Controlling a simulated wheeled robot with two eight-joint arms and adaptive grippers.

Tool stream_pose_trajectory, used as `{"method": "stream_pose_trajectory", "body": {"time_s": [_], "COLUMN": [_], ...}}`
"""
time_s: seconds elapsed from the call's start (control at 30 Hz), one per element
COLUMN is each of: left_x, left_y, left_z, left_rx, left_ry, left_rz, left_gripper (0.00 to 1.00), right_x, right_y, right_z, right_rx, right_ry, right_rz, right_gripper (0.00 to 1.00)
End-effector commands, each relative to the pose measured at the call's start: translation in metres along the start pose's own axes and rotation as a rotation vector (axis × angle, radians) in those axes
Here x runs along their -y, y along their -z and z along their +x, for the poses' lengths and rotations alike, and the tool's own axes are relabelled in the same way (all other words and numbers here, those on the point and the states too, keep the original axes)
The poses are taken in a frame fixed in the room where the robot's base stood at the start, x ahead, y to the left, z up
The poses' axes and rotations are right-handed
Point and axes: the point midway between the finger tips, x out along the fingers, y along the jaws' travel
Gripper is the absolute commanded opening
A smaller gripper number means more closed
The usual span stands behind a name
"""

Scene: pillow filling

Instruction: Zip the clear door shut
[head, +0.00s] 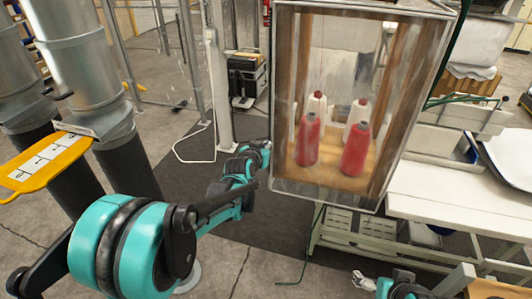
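The clear door (335,75) is a see-through panel on the front of a framed box that stands in the upper middle of the head view. Two red spools (354,150) and two white ones show through it. I cannot make out a zip or its pull. My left gripper (265,147) is at the left edge of the box, beside the door's frame. It is small, and I cannot tell whether its fingers touch the frame or hold anything. My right gripper (362,281) is low in the view, below the box and apart from it. Its finger state is unclear.
A white workbench (450,205) stands right of the box, with a pale lower rack under it. Large grey pipes (75,60) and a yellow labelled plate (45,165) are at the left. A white post (217,80) stands behind my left arm. A dark mat covers the floor.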

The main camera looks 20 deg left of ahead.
Motion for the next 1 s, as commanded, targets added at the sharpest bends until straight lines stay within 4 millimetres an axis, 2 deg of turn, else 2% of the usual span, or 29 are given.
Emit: {"method": "stream_pose_trajectory", "body": {"time_s": [0.03,0.4,0.8,1.0], "left_x": [0.000,0.000,0.000,0.000], "left_y": [0.029,0.151,0.280,0.331], "left_z": [-0.012,-0.063,-0.116,-0.137], "left_rx": [0.000,-0.001,-0.001,-0.001], "left_ry": [0.000,0.000,0.000,0.000], "left_rz": [0.000,0.000,0.000,0.000], "left_gripper": [0.00,0.00,0.00,0.00], "right_x": [0.000,0.000,0.000,0.000], "right_y": [0.015,0.066,0.117,0.135], "right_z": [-0.020,-0.092,-0.163,-0.189], "right_rx": [0.000,0.000,0.000,0.000], "right_ry": [0.000,0.000,0.000,0.000], "right_rz": [0.000,0.000,0.000,0.000], "right_gripper": [0.90,0.90,0.90,0.90]}}
